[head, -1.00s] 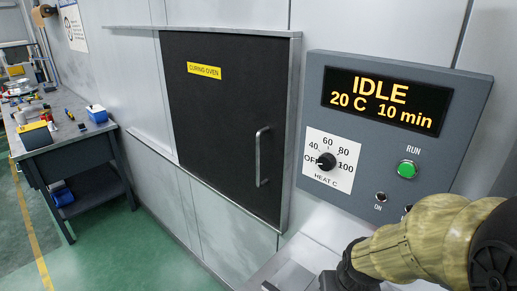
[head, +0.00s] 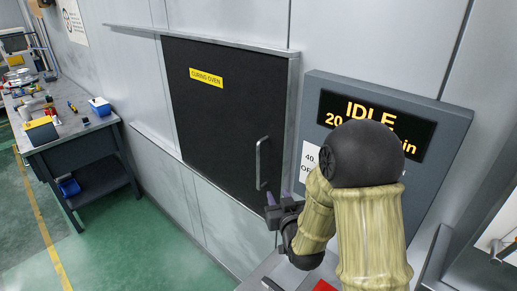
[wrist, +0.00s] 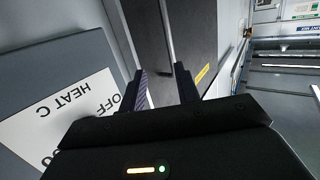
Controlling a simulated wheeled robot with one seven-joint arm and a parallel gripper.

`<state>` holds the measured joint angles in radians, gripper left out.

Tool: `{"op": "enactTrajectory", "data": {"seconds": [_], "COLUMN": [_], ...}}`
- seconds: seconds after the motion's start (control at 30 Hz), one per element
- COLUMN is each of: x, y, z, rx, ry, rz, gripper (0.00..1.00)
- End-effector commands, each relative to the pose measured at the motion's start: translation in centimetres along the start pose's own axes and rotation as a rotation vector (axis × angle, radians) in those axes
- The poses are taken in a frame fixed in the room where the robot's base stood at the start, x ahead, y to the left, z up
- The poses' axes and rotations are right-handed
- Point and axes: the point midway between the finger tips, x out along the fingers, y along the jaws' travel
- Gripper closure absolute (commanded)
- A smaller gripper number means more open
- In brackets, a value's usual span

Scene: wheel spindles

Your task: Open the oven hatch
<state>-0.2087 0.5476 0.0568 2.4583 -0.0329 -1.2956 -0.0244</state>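The oven hatch (head: 225,125) is a black panel with a yellow CURING OVEN label, and it looks shut in its grey frame. Its upright metal handle (head: 258,165) is near the hatch's right edge. My gripper (head: 277,193) is just right of the handle's lower end in the head view. In the wrist view my gripper (wrist: 160,78) has its two fingers apart with nothing held. A thin light bar that looks like the handle (wrist: 167,32) shows beyond and between the fingertips, apart from them. The label (wrist: 203,73) is to the right there.
The control panel (head: 437,115) reads IDLE, and my arm covers its lower part. Its white heat dial plate (wrist: 62,115) is close left of my gripper in the wrist view. A workbench (head: 75,135) stands at far left. Green floor before the hatch is clear.

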Motion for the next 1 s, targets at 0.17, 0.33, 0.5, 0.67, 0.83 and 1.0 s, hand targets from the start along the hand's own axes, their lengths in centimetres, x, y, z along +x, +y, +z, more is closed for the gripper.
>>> {"op": "enactTrajectory", "data": {"seconds": [0.17, 0.33, 0.5, 0.67, 0.83, 1.0], "x": [0.2, 0.2, 0.2, 0.7, 2.5, 5.1], "y": [-1.3, -1.5, -1.4, -1.4, -1.5, -1.5], "z": [-2.1, -2.3, -2.3, -2.5, -2.9, -3.3], "rx": [0.002, 0.003, 0.003, 0.003, 0.003, 0.003], "ry": [0.120, 0.141, 0.139, 0.139, 0.138, 0.139], "rz": [-0.025, -0.028, -0.027, -0.027, -0.027, -0.027], "gripper": [0.68, 0.68, 0.68, 0.68, 0.68, 0.68]}}
